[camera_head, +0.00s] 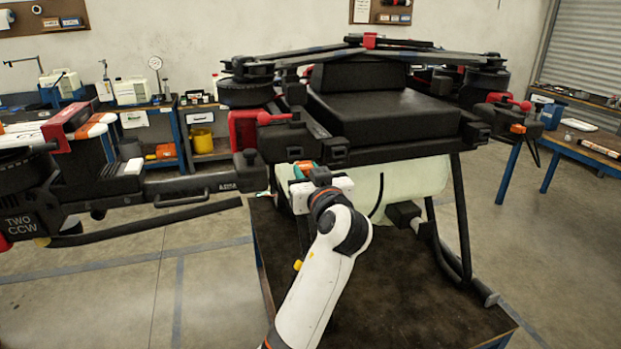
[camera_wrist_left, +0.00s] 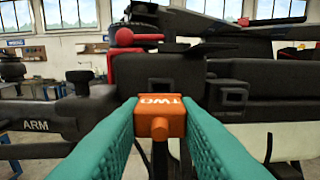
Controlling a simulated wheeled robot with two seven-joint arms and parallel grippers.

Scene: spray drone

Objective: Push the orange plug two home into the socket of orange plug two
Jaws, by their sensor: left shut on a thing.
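The orange plug two (camera_wrist_left: 172,104) sits between the teal fingers of my left gripper (camera_wrist_left: 160,118), its TWO marking upside down in the left wrist view. A round orange stub on the plug faces the camera. My left gripper is shut on it, close in front of the drone's black body. In the head view the plug (camera_head: 303,167) is a small orange patch beyond my white wrist, by the arm joint. A black block (camera_wrist_left: 172,72) stands directly behind the plug; the socket of orange plug two cannot be made out. Whether the plug touches or enters it is hidden.
The drone (camera_head: 380,115) stands on a dark table (camera_head: 405,275). Its arm marked TWO CCW (camera_head: 190,187) reaches left. A black square-holed fitting (camera_wrist_left: 233,97) is right of the plug. Black landing legs (camera_head: 460,215) and a pale tank (camera_head: 415,180) are under the body.

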